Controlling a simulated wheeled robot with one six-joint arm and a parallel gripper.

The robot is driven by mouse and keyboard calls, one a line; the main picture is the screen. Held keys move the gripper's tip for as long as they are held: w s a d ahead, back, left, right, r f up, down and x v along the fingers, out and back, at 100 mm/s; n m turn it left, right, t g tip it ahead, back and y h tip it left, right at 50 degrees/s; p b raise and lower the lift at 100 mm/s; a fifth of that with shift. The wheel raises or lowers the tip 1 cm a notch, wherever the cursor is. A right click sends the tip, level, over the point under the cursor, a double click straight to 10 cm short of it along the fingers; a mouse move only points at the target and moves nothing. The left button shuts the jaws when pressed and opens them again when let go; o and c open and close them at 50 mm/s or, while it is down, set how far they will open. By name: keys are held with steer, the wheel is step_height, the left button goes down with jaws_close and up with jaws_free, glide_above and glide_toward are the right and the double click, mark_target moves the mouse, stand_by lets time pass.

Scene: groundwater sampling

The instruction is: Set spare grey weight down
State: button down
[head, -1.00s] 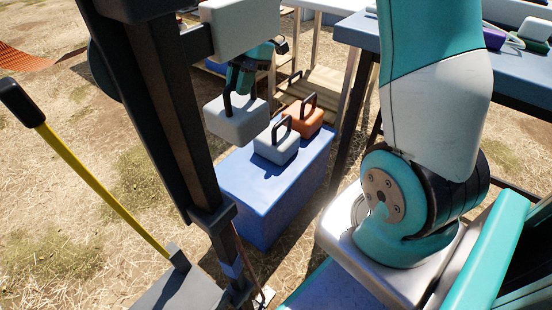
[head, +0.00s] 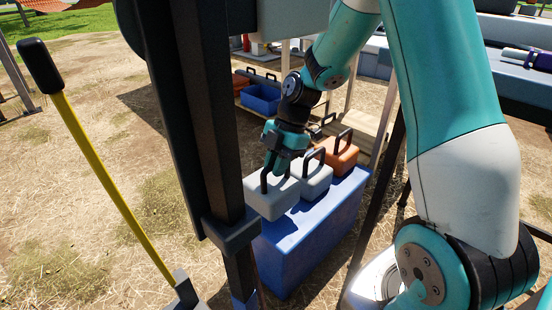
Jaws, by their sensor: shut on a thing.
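My gripper (head: 272,165) is shut on the black handle of a light grey weight (head: 270,199). That weight is upright over the left end of the blue box (head: 318,232), close beside a second grey weight (head: 313,182) standing on the box top. I cannot tell whether its underside touches the box top. An orange weight (head: 341,158) with a black handle stands on the box beyond the second grey one. My dark post hides part of the area left of the held weight.
A yellow-handled tool (head: 115,190) leans at the left. A blue-topped table (head: 520,85) stands at the right. Dry, open ground lies at the left.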

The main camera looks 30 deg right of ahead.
mark_target(274, 185)
steer(key=shift+f+b, duration=1.1)
steer(key=shift+f, duration=1.05)
steer(key=c, duration=1.1)
jaws_free()
steer(key=p+v, duration=0.6)
steer(key=v, duration=0.6)
steer(key=shift+p, duration=0.4)
